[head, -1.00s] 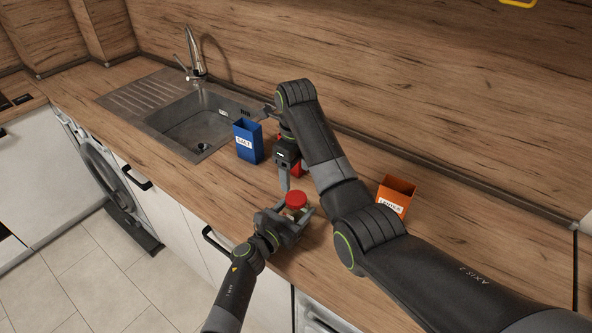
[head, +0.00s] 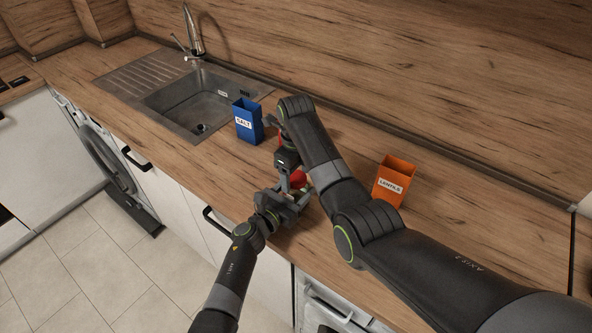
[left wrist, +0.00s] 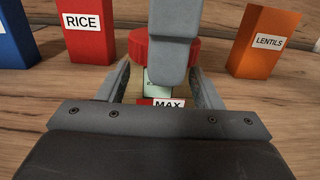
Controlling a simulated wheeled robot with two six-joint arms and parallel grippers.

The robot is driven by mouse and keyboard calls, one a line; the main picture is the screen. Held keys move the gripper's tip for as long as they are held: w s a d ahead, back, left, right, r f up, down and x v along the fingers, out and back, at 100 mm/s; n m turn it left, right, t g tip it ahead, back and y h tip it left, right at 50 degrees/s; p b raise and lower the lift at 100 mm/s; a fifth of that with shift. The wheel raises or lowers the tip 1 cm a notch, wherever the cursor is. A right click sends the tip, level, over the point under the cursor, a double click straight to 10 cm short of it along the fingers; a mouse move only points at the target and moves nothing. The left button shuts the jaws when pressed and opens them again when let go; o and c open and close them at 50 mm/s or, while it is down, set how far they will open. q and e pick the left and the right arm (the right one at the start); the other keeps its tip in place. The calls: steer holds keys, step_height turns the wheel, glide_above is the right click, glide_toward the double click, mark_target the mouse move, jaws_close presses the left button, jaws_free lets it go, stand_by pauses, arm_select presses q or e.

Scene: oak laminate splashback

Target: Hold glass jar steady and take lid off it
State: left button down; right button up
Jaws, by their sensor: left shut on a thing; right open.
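The glass jar's round red lid (head: 299,180) shows partly behind my right gripper in the head view. In the left wrist view the red lid (left wrist: 141,50) sits on the pale jar (left wrist: 157,82), which stands between my left fingers. My left gripper (head: 296,194) is shut on the jar, low at its sides; its fingers (left wrist: 163,86) also show in the left wrist view. My right gripper (head: 292,178) is open and pointing down at the lid. One grey finger (left wrist: 173,45) of it crosses in front of the lid and hides part of it. Whether it touches the lid is unclear.
A blue SALT box (head: 248,121) stands behind and left, near the sink (head: 200,103). An orange LENTILS box (head: 394,180) stands to the right. A red RICE box (left wrist: 87,32) is behind the jar, mostly hidden in the head view. The counter's front edge is close.

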steer(key=c, duration=1)
steer(key=n, duration=1.5)
steer(key=shift+r+n, duration=0.1)
steer(key=shift+n, duration=0.2)
steer(key=n, duration=0.7)
steer(key=shift+w+n, duration=0.1)
steer(key=shift+n, duration=0.2)
steer(key=n, duration=0.7)
steer(key=shift+n, duration=0.3)
steer(key=n, duration=0.9)
steer(key=shift+r, duration=0.1)
steer(key=n, duration=0.4)
steer(key=shift+n, duration=0.4)
steer(key=n, duration=0.2)
steer(key=shift+n, duration=0.4)
steer(key=n, duration=0.6)
steer(key=shift+n, duration=0.3)
